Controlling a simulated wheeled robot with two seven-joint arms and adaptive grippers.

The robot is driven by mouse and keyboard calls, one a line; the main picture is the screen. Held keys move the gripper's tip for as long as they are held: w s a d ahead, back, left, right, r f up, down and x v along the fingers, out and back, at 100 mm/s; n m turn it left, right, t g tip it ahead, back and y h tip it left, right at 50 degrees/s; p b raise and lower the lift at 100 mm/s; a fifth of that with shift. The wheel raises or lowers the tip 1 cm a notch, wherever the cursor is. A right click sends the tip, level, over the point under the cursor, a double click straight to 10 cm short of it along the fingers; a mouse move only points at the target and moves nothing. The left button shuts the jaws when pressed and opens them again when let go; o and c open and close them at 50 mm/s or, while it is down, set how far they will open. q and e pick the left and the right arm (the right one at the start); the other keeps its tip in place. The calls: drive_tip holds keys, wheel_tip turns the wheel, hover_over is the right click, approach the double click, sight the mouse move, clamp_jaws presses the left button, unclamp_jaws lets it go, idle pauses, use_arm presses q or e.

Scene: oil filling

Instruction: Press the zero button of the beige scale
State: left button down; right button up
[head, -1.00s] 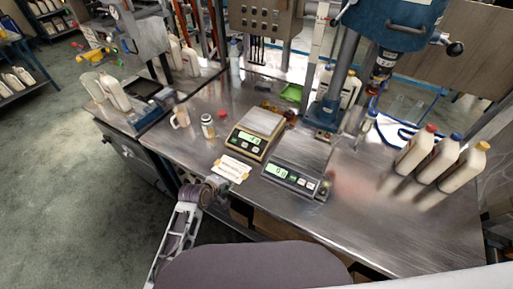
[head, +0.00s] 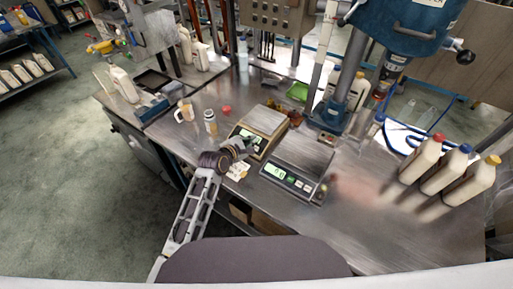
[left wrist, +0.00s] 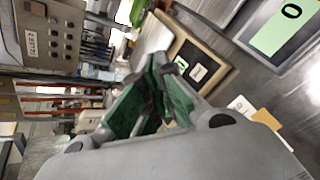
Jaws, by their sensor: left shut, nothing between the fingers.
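The beige scale (head: 264,120) stands on the steel table, with its pan at the back and its panel facing me. My left gripper (head: 248,146) is shut and empty at the front panel and covers part of it, buttons included. Whether the fingertips touch the panel I cannot tell. My right gripper is in neither view.
A dark grey scale (head: 295,168) with a lit display stands close on the right. A paper label (head: 238,172) lies below my wrist. A jar (head: 210,122) and a mug (head: 184,110) stand left. White bottles (head: 443,170) stand at right.

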use_arm(q)
drive_tip(key=shift+w+d+r+n, duration=0.4)
drive_tip(key=shift+w+r+n, duration=0.1)
drive_tip(key=shift+r, duration=0.05)
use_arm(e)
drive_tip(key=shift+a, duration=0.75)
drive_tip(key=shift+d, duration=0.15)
